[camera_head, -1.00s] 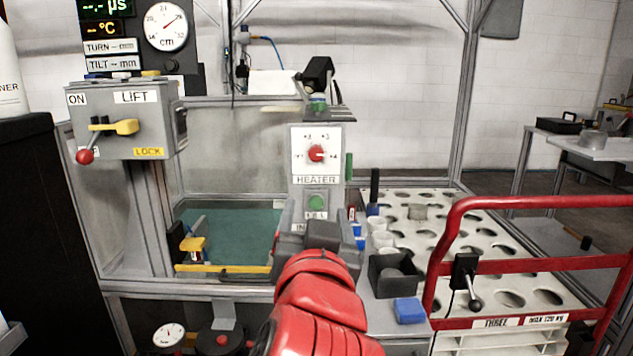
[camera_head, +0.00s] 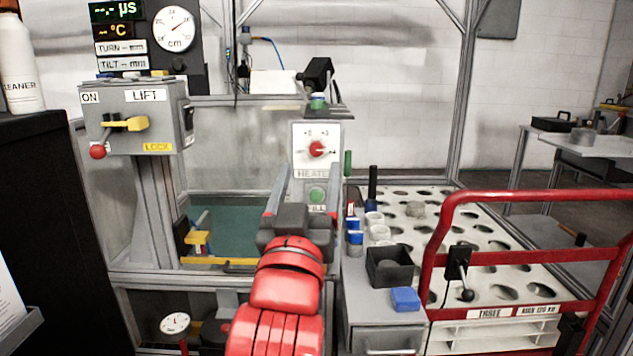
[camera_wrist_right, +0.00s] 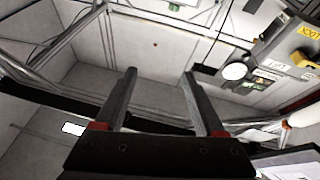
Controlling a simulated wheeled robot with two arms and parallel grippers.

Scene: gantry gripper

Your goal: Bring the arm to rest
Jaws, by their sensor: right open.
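My right gripper (camera_head: 306,172) is raised in front of the grey heater post, its two fingers apart with nothing between them. The red forearm comes up from the bottom centre of the head view. The fingers partly cover the heater panel (camera_head: 316,140) and flank the green fill button (camera_head: 317,194). In the right wrist view the open fingers (camera_wrist_right: 160,85) point towards the walls and frame bars, with no object between them. My left gripper is not in view.
The lift box (camera_head: 138,118) with its red-knobbed lever stands at left, above a green-watered tank (camera_head: 232,234). To the right are a black bin (camera_head: 388,266), a blue block (camera_head: 405,298), a holed white tray (camera_head: 493,250) and a red rail (camera_head: 540,197). A cleaner bottle (camera_head: 20,75) stands far left.

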